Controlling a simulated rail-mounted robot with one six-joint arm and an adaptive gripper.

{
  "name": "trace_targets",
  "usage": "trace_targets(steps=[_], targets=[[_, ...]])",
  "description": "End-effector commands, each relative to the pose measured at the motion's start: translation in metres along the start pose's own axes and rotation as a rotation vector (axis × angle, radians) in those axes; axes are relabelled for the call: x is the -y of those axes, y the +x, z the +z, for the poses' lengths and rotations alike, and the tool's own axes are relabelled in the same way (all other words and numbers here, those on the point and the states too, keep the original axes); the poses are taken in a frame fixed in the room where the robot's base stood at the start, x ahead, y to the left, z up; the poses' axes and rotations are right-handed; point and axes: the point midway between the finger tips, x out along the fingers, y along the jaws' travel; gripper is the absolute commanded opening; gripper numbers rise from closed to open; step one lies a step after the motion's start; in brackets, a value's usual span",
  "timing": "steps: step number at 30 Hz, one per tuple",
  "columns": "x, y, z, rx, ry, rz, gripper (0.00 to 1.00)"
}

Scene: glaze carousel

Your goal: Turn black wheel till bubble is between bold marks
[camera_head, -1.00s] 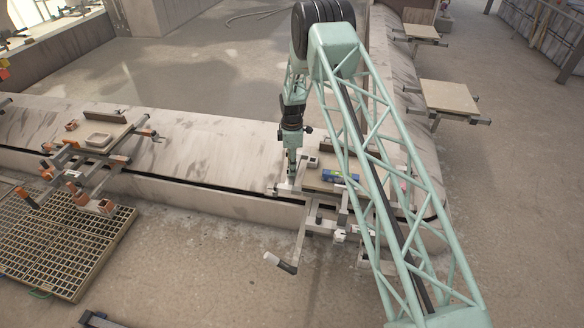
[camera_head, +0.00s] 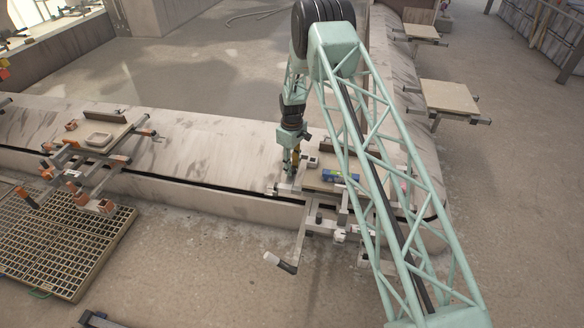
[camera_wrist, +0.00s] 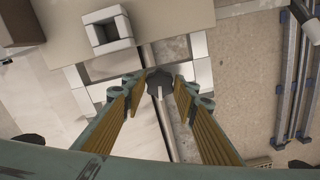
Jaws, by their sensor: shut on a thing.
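In the wrist view, the small dark lobed wheel (camera_wrist: 160,83) sits at the end of a grey rod, beside the edge of a beige board. My gripper (camera_wrist: 160,88) has its yellow-lined fingers on both sides of the wheel and is shut on it. In the head view, my gripper (camera_head: 291,172) points down at the left edge of the board (camera_head: 316,181). A small blue level with a green part (camera_head: 341,177) lies on this board. Its bubble and bold marks are too small to make out. The wheel is hidden in the head view.
A hollow white square block (camera_wrist: 107,30) sits on the board near the wheel. A crank with a white handle (camera_head: 279,262) hangs below the board's front. A second board with a pale tray (camera_head: 99,140) stands left. The kerb between is clear.

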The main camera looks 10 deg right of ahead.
Motion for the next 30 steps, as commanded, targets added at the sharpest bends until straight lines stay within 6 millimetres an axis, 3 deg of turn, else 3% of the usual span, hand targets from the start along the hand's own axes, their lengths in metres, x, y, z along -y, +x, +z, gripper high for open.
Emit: trace_targets(steps=[30], targets=[[0.0018, 0.0002, -0.0007, 0.000, 0.739, 0.000, 0.16]])
